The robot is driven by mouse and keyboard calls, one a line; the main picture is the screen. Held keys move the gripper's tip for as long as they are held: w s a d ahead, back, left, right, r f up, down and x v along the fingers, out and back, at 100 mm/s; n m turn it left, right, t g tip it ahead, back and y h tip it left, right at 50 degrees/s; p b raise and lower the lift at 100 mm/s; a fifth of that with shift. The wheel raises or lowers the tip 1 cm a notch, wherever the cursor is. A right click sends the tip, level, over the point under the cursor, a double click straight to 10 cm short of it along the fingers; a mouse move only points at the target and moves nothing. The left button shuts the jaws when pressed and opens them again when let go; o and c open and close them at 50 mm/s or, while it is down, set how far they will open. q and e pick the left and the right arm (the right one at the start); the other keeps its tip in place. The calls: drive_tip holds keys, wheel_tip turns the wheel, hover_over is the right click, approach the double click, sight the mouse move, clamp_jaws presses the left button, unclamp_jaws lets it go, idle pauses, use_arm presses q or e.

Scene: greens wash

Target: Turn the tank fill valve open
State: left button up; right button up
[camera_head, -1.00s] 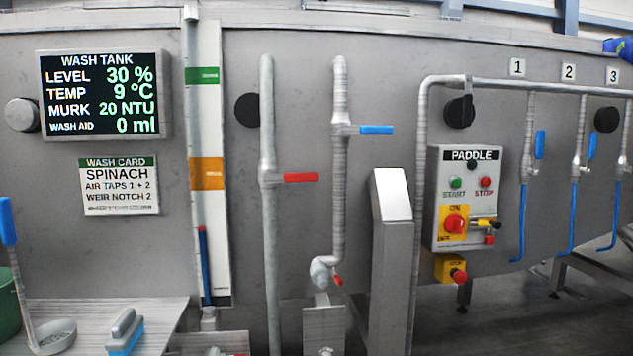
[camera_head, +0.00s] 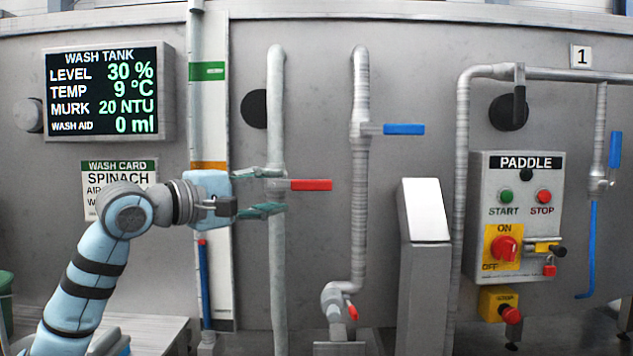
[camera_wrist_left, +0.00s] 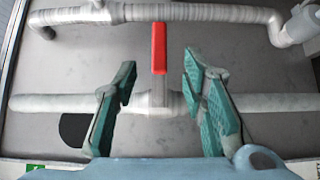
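A red lever handle (camera_head: 311,185) sticks out to the right from a valve on the left vertical pipe (camera_head: 276,100), crosswise to the pipe. It also shows in the left wrist view (camera_wrist_left: 159,48). No label on it is readable. A blue lever handle (camera_head: 404,129) sits crosswise on the pipe to the right. My left gripper (camera_head: 283,190) is open at the red-handled valve, one finger above and one below. In the left wrist view its fingers (camera_wrist_left: 160,78) straddle the valve and handle base, with gaps on both sides. My right gripper is out of view.
The wash tank display (camera_head: 107,94) reads level 30 %. A grey slanted-top post (camera_head: 425,260) and the paddle box (camera_head: 516,220) stand to the right. A spout with a small red lever (camera_head: 352,311) ends the second pipe. My left forearm partly covers the wash card (camera_head: 120,166).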

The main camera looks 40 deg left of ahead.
sight(310, 185)
use_arm(q)
drive_tip(key=w+p, duration=0.1)
drive_tip(key=w, duration=0.2)
drive_tip(key=w+d+p, duration=0.1)
drive_tip(key=w, duration=0.3)
drive_tip(key=w+p, duration=0.2)
drive_tip(key=w, duration=0.1)
drive_tip(key=shift+w+d+r, duration=0.15)
drive_tip(key=shift+d, duration=0.05)
drive_tip(key=shift+w, duration=0.35)
clamp_jaws()
